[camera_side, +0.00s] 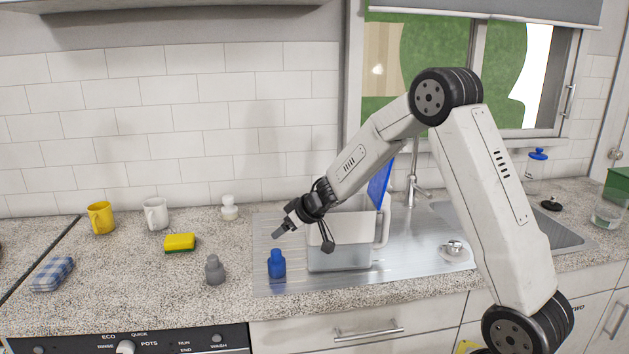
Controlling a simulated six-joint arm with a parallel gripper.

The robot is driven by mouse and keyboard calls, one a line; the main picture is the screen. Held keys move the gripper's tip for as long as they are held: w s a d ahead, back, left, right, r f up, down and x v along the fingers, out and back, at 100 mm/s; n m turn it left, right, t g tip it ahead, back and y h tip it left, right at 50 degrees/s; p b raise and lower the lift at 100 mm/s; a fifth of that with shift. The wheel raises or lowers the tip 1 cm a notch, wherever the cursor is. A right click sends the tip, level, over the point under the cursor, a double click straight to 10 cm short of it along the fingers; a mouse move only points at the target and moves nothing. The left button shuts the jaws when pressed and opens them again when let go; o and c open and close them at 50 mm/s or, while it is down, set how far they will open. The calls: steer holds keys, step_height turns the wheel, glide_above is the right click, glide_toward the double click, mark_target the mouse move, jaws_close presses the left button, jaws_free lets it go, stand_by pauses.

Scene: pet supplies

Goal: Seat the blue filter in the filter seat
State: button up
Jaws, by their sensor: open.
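The blue filter (277,265) stands upright on the metal drainboard, near its left end. My gripper (302,239) is open and empty, above and slightly right of the blue filter, apart from it. One finger is near the filter's top in the picture; the other overlaps the front of a grey-white open container (345,258) with a handle on its right. The container's inside is mostly hidden, and I cannot make out the filter seat with certainty.
A grey filter-shaped piece (214,271) and a white one (229,208) stand on the counter to the left. A yellow sponge (180,243), a white mug (156,214), a yellow mug (101,218) and a checked cloth (53,275) lie further left. A blue panel (379,182) rises behind the container, near the tap (412,180).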

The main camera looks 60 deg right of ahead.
mark_target(276, 251)
steer(key=shift+f, duration=2.4)
steer(key=shift+x, duration=0.8)
steer(key=shift+w, duration=0.15)
steer(key=shift+x, duration=2.8)
jaws_close()
